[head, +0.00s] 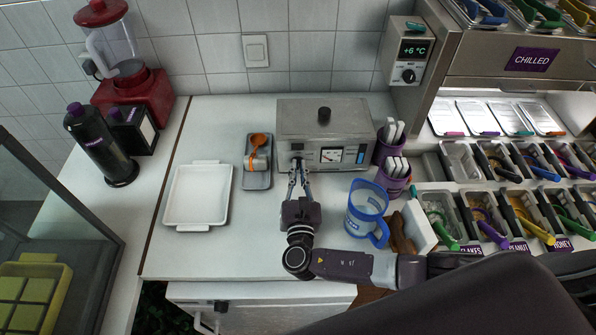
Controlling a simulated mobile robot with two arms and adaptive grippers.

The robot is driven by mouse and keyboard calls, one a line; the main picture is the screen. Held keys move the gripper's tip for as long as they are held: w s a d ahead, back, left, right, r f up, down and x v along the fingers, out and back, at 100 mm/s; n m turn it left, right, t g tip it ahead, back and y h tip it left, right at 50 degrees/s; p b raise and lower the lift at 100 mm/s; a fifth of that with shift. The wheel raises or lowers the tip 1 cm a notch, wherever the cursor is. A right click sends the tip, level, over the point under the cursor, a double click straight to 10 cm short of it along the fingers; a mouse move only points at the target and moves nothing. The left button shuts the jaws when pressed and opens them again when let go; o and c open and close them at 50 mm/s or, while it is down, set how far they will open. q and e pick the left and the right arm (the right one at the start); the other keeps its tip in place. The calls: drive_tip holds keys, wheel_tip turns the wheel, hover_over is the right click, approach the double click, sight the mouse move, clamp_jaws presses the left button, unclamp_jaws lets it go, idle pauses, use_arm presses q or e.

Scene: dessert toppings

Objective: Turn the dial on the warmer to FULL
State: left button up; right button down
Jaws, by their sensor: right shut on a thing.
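The warmer (345,118) is a grey metal box with a black knob on its lid, standing at the back of the white counter. Its front panel carries a small gauge (331,155). My right gripper (298,172) reaches up to the left part of that front panel. Its fingers are shut on the dial there, which they mostly hide. I cannot read which mark the dial points to. My left gripper is not in view.
A blue jug (365,208) stands close right of my right gripper. Purple cups (391,178) with white sticks stand right of the warmer. An orange scoop (259,143) rests on a grey tray (257,181) to the left. A white tray (197,219) lies farther left.

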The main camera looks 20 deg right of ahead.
drive_tip(key=shift+d+f+m+b, duration=0.1)
drive_tip(key=shift+f+m+b, duration=0.15)
drive_tip(key=shift+m+b, duration=0.55)
drive_tip(key=m+b, duration=1.1)
drive_tip(key=b, duration=0.1)
drive_tip(key=shift+s+d+f+m, duration=0.1)
drive_tip(key=shift+d+f+m, duration=0.15)
drive_tip(key=shift+f+m, duration=0.15)
drive_tip(key=shift+r+m+b, duration=0.15)
drive_tip(key=shift+m+b, duration=1.25)
drive_tip(key=c, duration=2.1)
unclamp_jaws()
drive_tip(key=v, duration=1.2)
drive_tip(key=shift+s+r, duration=0.1)
